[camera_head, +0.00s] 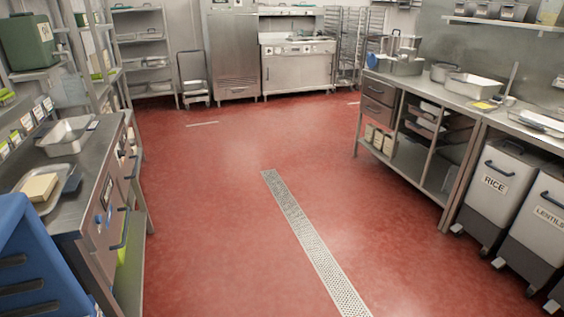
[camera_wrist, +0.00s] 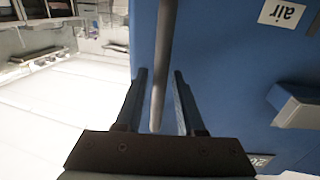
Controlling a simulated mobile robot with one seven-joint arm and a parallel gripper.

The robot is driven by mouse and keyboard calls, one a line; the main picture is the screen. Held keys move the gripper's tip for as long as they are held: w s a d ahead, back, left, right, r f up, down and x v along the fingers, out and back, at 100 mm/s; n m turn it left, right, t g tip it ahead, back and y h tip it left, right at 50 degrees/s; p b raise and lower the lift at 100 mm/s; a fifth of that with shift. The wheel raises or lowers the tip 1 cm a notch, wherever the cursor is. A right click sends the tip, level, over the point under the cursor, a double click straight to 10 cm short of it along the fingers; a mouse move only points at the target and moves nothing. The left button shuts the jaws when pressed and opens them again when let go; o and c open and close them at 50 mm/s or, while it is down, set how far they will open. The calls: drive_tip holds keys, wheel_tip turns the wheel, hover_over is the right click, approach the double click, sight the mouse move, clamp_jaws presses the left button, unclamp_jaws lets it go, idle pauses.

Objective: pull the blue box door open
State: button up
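A blue box (camera_head: 40,250) with dark slots is cut off at the lower left of the head view. My gripper (camera_wrist: 159,72) is open, with one dark finger on each side of the bar. Gaps show between the bar and both fingers. My gripper is not seen in the head view.
A grey-blue block (camera_wrist: 298,106) sticks out from the blue face, right of my fingers. A steel counter (camera_head: 80,185) with trays stands beside the blue box. The red floor (camera_head: 220,210) is clear in the middle. Bins (camera_head: 495,185) stand at right.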

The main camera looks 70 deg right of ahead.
drive_tip(key=shift+o, duration=0.6)
drive_tip(key=b+v, duration=0.1)
drive_tip(key=v, duration=1.2)
drive_tip(key=shift+b, duration=0.3)
drive_tip(key=shift+r, duration=0.1)
